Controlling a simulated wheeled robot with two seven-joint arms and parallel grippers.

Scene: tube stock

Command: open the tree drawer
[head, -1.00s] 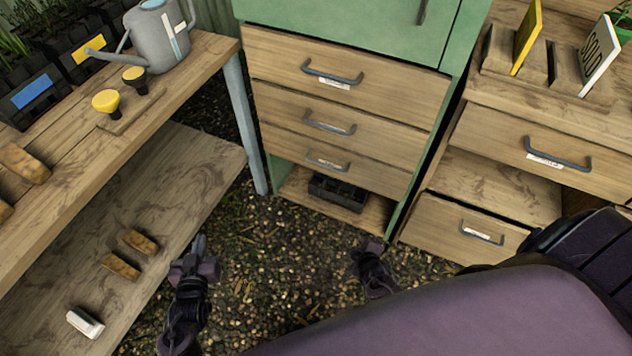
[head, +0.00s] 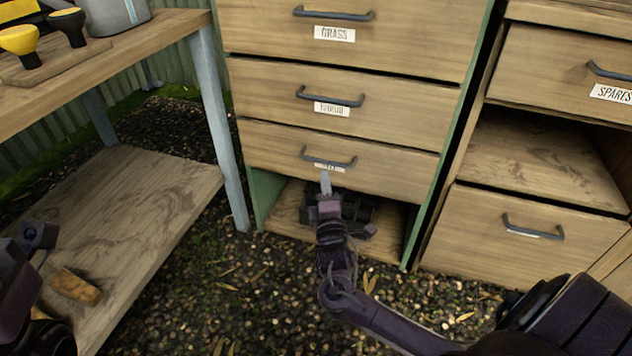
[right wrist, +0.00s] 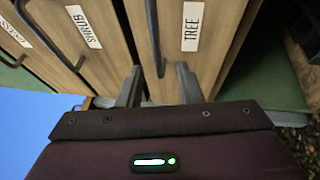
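The tree drawer (head: 390,170) is the lowest of three wooden drawers in the green cabinet and is shut. Its TREE label shows in the right wrist view (right wrist: 191,27); in the head view the label is too small to read. Its dark bar handle (head: 328,162) also shows in the right wrist view (right wrist: 154,35). My right gripper (head: 325,182) is just below and in front of this handle. In the right wrist view its two fingers (right wrist: 159,85) are apart, with the handle's near end between them, not clamped. My left gripper (head: 38,236) is low at the left edge; its fingers are unclear.
The GRASS drawer (head: 400,40) and SHRUB drawer (head: 400,105) above are shut. A black tray (head: 356,207) sits on the open shelf below. A workbench leg (head: 222,130) stands left of the cabinet. The SPARES unit (head: 540,235) is close on the right.

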